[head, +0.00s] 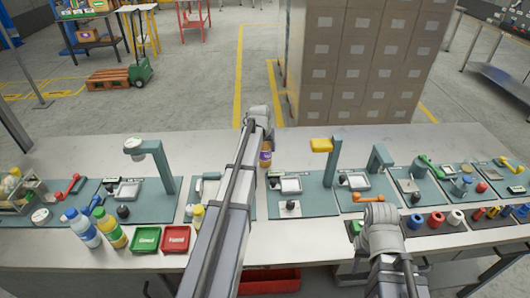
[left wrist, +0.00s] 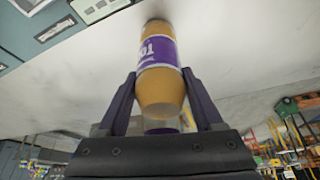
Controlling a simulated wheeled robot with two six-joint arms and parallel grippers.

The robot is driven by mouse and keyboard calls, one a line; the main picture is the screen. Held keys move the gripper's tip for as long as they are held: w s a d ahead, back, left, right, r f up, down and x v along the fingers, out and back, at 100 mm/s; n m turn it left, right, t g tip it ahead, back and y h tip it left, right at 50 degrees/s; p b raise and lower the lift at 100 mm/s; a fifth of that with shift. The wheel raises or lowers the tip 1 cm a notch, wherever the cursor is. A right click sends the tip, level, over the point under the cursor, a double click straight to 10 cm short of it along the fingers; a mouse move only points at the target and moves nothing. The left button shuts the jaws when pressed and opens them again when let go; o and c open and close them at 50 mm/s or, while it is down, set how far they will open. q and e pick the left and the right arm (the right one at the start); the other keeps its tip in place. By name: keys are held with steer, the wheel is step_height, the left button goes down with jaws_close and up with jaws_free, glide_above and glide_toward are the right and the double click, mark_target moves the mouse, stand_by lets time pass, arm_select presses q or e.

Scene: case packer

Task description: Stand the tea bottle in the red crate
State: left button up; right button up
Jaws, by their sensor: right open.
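The amber bottle with a purple label (head: 265,158), which I take as the tea bottle, is upright behind my left forearm in the head view. It fills the middle of the left wrist view (left wrist: 160,85), its far end over a dark shadow on the table. Whether it rests on the table is unclear. My left gripper (left wrist: 160,75) has a finger against each side of it; the fingers are hidden in the head view. The red crate (head: 268,282) is low at the table's front edge, partly covered by my left arm. My right gripper (head: 358,228) is open, apart from the bottle.
Blue and yellow-green bottles (head: 82,228) stand at left, near a green tray (head: 145,240) and a red tray (head: 176,239). A small yellow bottle (head: 197,216) is left of my forearm. Teal station mats (head: 300,200) with posts line the table. Coloured spools (head: 415,221) are at right.

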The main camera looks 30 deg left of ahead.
arm_select(q)
jaws_close()
stand_by(0.3)
step_height(320, 180, up, 10)
steer(key=p, duration=1)
